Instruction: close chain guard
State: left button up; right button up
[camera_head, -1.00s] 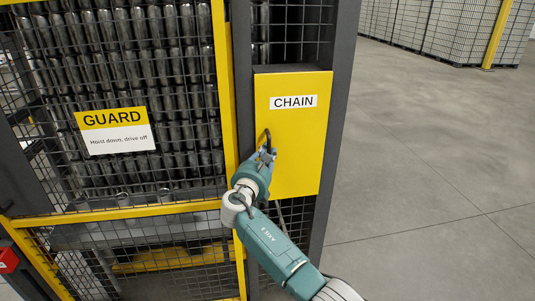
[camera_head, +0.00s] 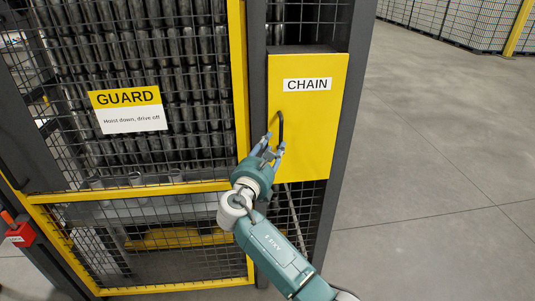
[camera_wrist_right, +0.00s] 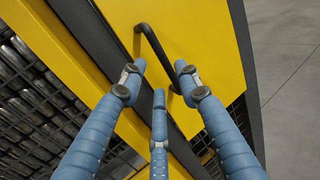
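The chain guard is a yellow panel (camera_head: 310,125) labelled CHAIN, on the dark post at the right of the cage. It looks about flush in its frame, but I cannot tell whether it is fully shut. Its black bar handle (camera_head: 281,126) is near its left edge. My right gripper (camera_head: 274,146) is at the handle's lower part. In the right wrist view its three blue fingers (camera_wrist_right: 160,75) are spread, with the handle (camera_wrist_right: 154,45) ahead of and partly between the tips. I see no firm grip on it. My left gripper is out of view.
Left of the panel is a mesh cage door with a yellow frame (camera_head: 240,80) and a GUARD sign (camera_head: 128,110); dark cans stand behind it. A red box (camera_head: 20,235) is at the far left.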

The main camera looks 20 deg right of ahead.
jog(key=shift+v, duration=2.35)
